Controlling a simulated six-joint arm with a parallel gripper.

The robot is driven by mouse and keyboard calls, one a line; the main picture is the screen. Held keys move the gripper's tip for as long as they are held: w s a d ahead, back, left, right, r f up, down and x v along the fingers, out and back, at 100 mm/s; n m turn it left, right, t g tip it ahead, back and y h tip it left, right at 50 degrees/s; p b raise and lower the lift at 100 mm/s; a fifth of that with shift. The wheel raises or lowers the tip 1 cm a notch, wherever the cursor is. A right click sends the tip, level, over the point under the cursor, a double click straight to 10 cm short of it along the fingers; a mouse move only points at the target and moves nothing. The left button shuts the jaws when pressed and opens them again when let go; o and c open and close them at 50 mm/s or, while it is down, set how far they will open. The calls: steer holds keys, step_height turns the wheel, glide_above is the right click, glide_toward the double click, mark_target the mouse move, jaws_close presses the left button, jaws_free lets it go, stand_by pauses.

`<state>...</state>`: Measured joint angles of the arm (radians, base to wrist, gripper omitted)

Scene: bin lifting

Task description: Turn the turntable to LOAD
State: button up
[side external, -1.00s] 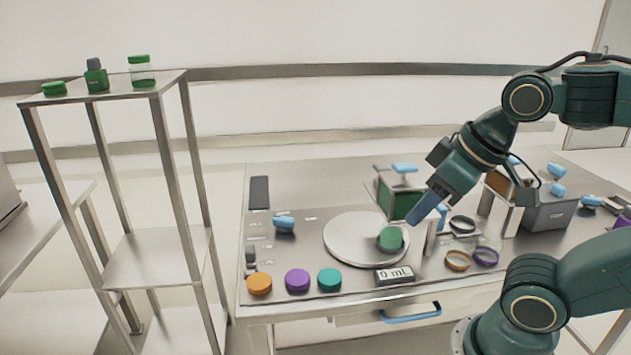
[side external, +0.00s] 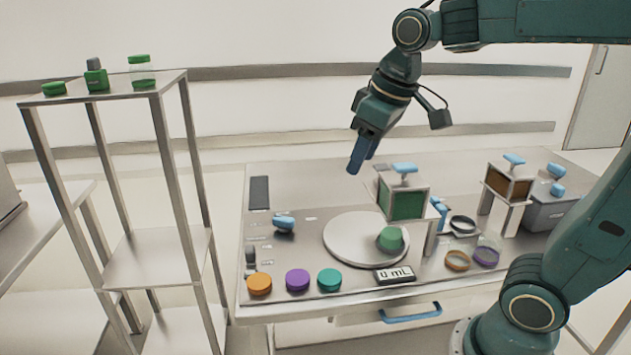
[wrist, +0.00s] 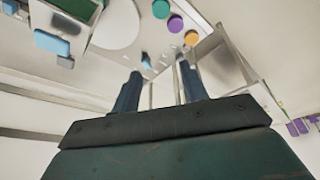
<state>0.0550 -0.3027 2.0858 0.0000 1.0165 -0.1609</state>
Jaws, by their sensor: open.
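The turntable (side external: 345,239) is a pale round disc on the workbench. A green lidded item (side external: 390,238) sits on its right part, near the green-windowed box (side external: 403,203). The turntable also shows in the wrist view (wrist: 112,25). A blue handle (side external: 284,222) lies to the left of the disc, beside small labels too small to read. My gripper (side external: 361,166) is open and empty, high above the back of the bench, pointing down. Its two blue fingers (wrist: 158,88) show apart in the wrist view with nothing between them.
Orange (side external: 259,284), purple (side external: 297,280) and teal (side external: 329,280) caps line the front edge near a "0 mL" display (side external: 394,275). Rings and a brown-windowed box (side external: 508,184) stand to the right. A tall shelf (side external: 158,245) with green containers stands left.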

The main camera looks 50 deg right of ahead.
steer(key=w+d+g, duration=0.1)
steer(key=w+d, duration=0.1)
steer(key=w, duration=0.6)
steer(key=n+g, duration=0.3)
glide_above(284, 218)
step_height(284, 218, down, 14)
steer(key=shift+d, duration=0.1)
step_height(284, 218, down, 14)
steer(key=shift+r, duration=0.15)
jaws_close()
